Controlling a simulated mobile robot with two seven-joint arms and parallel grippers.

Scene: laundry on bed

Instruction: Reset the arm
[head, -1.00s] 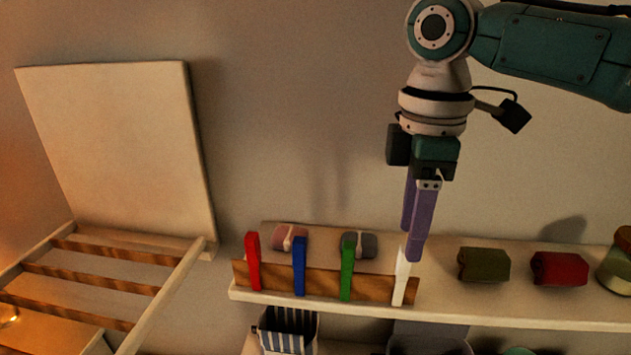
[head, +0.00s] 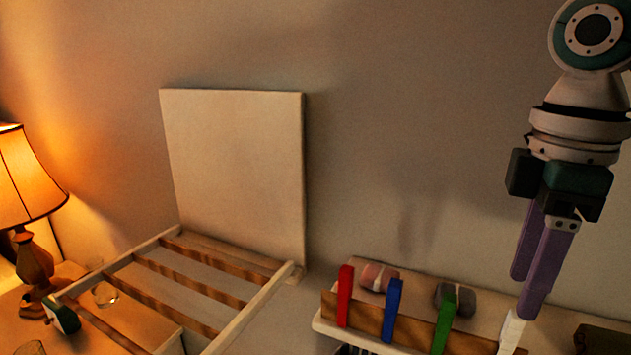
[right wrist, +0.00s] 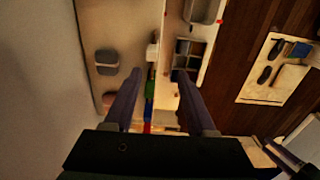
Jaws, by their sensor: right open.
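My right gripper (head: 526,294) hangs at the right of the head view with its purple fingers pointing down, close above a white peg (head: 511,334). In the right wrist view the fingers of my right gripper (right wrist: 160,80) stand apart with nothing between their tips. The white peg (right wrist: 152,50) shows there beyond the fingertips; from these views I cannot tell whether they touch. My left gripper does not show in the head view.
A wooden strip with red (head: 345,296), blue (head: 392,311) and green (head: 444,320) pegs runs along the wall shelf (head: 330,328). Rolled cloths (head: 378,277) lie behind it. A slatted frame (head: 255,310), a pale panel (head: 235,175) and a lit lamp (head: 25,180) are left.

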